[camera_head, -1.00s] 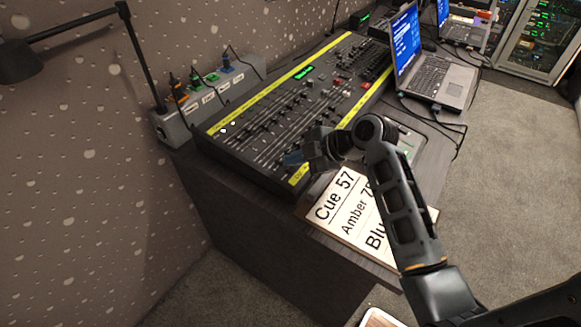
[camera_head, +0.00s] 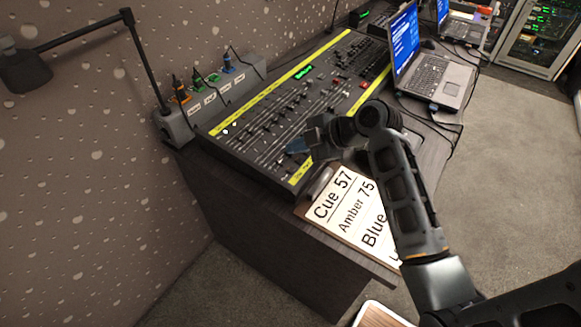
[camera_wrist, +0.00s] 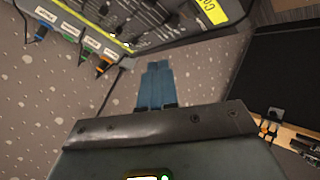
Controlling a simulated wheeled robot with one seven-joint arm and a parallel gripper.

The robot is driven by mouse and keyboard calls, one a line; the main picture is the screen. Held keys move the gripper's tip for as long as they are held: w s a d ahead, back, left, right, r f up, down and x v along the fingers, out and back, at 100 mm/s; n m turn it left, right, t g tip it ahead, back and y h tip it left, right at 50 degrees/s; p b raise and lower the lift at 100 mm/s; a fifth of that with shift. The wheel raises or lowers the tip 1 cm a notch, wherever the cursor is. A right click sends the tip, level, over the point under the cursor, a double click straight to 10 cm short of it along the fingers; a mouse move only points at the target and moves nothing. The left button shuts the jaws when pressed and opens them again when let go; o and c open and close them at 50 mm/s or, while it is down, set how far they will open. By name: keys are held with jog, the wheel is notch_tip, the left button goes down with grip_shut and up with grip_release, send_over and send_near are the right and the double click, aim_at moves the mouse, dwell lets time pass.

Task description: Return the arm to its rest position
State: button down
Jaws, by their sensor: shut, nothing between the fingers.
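My gripper (camera_head: 297,146) is above the near end of the fader console (camera_head: 225,146) in the head view. In the wrist view, its two blue fingers (camera_wrist: 155,86) are pressed together with nothing between them. The console has rows of faders and yellow label strips. Part of it shows at the top of the wrist view, beyond the fingertips. My arm is bent over the desk and hides part of the console's right side. Whether the fingers touch the console cannot be told, but they appear above it.
A cue sign (camera_head: 345,205) reading Cue 57, Amber 75 and Blue lies on the desk's near corner, partly behind my arm. An open laptop (camera_head: 440,75) stands to the right. A power strip (camera_head: 205,105) with coloured plugs and a lamp (camera_head: 25,70) are by the wall.

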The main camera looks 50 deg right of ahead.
dwell(0.6)
jog(key=s+a+f+m, duration=0.1)
jog(key=s, duration=0.1)
jog(key=s+a+f+m+h, duration=0.1)
jog(key=s+a+f, duration=0.1)
jog(key=s+a+f+m+h, duration=0.1)
jog(key=s, duration=0.2)
jog(key=shift+a+f+m, duration=0.15)
jog(key=shift+f+m, duration=0.15)
jog(key=shift+f, duration=0.1)
jog(key=s+a+m+h, duration=0.25)
jog(key=s+a, duration=0.35)
jog(key=s, duration=0.3)
jog(key=s+a+r+m+t+y, duration=0.2)
jog(key=s+a+r+m+t, duration=0.2)
jog(key=s+a+r, duration=0.6)
jog(key=s+r+m, duration=0.1)
jog(key=s+r, duration=0.2)
jog(key=r, duration=0.1)
jog(key=shift+s+a+r+m+t, duration=0.15)
jog(key=shift+a+r+m+t, duration=0.15)
jog(key=shift+a+m+t, duration=0.1)
